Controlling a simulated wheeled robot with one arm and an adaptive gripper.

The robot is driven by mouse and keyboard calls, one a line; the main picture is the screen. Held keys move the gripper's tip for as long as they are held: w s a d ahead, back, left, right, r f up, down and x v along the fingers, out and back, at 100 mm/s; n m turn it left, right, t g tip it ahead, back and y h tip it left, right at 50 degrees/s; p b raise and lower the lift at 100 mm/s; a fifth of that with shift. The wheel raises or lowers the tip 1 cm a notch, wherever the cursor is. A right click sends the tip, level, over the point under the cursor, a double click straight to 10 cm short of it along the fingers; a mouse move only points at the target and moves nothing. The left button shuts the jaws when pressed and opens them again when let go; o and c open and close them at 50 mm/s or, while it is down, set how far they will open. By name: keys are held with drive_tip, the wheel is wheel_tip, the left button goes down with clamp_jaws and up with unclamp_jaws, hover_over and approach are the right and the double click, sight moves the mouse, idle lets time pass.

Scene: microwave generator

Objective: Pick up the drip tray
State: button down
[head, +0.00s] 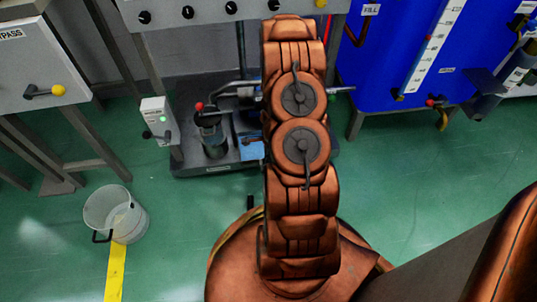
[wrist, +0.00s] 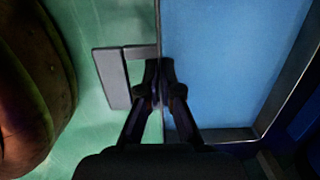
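The drip tray (wrist: 235,70) fills the right half of the wrist view as a light blue flat surface with a thin left edge and a dark grey rim at right and bottom. A flat grey handle (wrist: 112,78) juts out from its left edge over the green floor. My gripper (wrist: 159,75) has its fingers nearly together, one on each side of the tray's left edge beside the handle, and looks shut on that edge. In the head view my arm hides the gripper; a small blue patch that may be the tray (head: 252,149) shows left of the arm.
A grey base frame (head: 200,165) carries a pump-like unit (head: 211,135) and a switch box (head: 160,122) left of my arm. A clear bucket (head: 116,213) stands on the floor at left. A blue tank (head: 400,50) is at right. Green floor is open at lower left.

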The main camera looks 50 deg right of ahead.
drive_tip(key=s+a+p, duration=0.1)
drive_tip(key=s+a, duration=0.4)
drive_tip(key=a, duration=0.2)
drive_tip(key=shift+s+a+r+p, duration=0.2)
drive_tip(key=shift+r+p, duration=0.1)
drive_tip(key=shift+r, duration=0.1)
idle(0.5)
drive_tip(key=shift+a, duration=0.1)
drive_tip(key=shift+r, duration=0.1)
